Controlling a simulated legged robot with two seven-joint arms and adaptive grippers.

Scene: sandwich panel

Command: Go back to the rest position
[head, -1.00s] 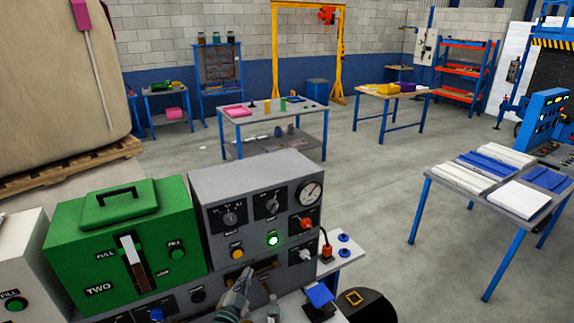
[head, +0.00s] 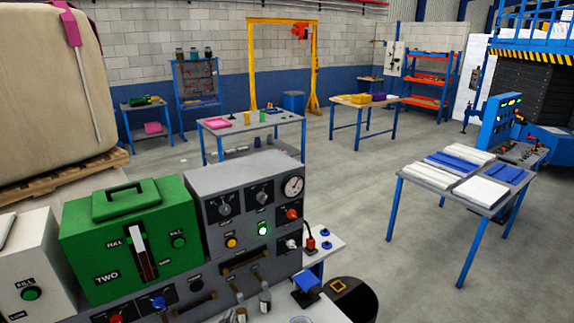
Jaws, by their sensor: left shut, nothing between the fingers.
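My left gripper (head: 239,308) shows only in part at the bottom edge of the head view, in front of the grey control panel (head: 205,184). It is shut and empty, its fingers pointing up toward the panel's lower face. It is small and partly cut off by the frame. My right gripper is not in view. The grey panel carries knobs, a round gauge (head: 293,186), a lit green lamp (head: 262,230) and a horizontal handle slot. A green box (head: 85,240) marked TWO stands left of it.
A white box (head: 40,255) stands at the far left. A small blue-topped item (head: 307,283) and a black round stool (head: 352,303) are right of the panel. A table (head: 478,210) with white and blue panels stands at right. The floor (head: 350,210) between is clear.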

